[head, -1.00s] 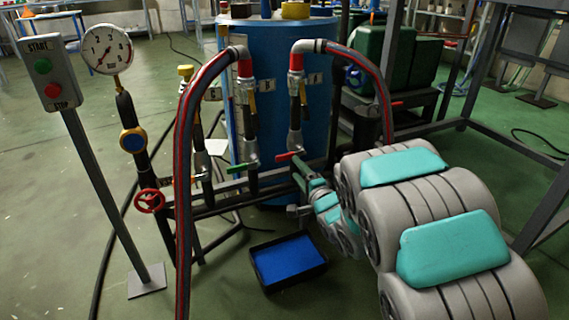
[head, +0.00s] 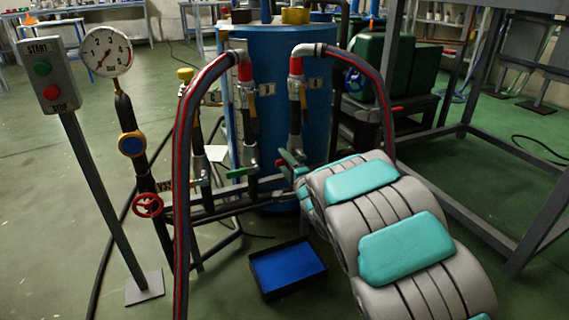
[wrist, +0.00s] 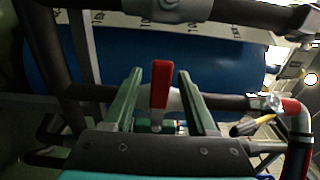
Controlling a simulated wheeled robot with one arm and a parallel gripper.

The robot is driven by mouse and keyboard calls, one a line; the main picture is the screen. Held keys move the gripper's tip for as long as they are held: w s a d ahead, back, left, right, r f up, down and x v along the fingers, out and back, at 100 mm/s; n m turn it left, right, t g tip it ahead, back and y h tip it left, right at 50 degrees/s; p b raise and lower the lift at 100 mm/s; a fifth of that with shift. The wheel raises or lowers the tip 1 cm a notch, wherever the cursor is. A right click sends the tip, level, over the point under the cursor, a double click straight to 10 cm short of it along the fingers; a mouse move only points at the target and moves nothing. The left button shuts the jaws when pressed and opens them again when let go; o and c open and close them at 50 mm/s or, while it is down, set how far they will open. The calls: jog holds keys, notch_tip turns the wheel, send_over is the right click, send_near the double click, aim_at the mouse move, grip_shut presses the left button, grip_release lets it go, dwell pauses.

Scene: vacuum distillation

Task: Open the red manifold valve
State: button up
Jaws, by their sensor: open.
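The red manifold valve handle (head: 281,163) shows in the head view low on the right upright pipe, in front of the blue tank. In the wrist view the red handle (wrist: 160,84) stands upright in the gap between my two green fingers. My gripper (wrist: 160,76) is open around it, with a visible gap on each side. In the head view my gripper (head: 291,158) is at the valve, and my arm hides much of the pipe's lower end.
A green-handled valve (head: 240,172) sits just left on the neighbouring pipe. A red handwheel (head: 148,205) and pressure gauge (head: 106,51) stand further left. A red-striped hose (head: 183,170) arches in front. A blue-lined tray (head: 288,268) lies on the floor below. A dark frame (head: 470,200) is at right.

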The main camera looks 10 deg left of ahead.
grip_shut()
dwell(0.4)
dwell(1.0)
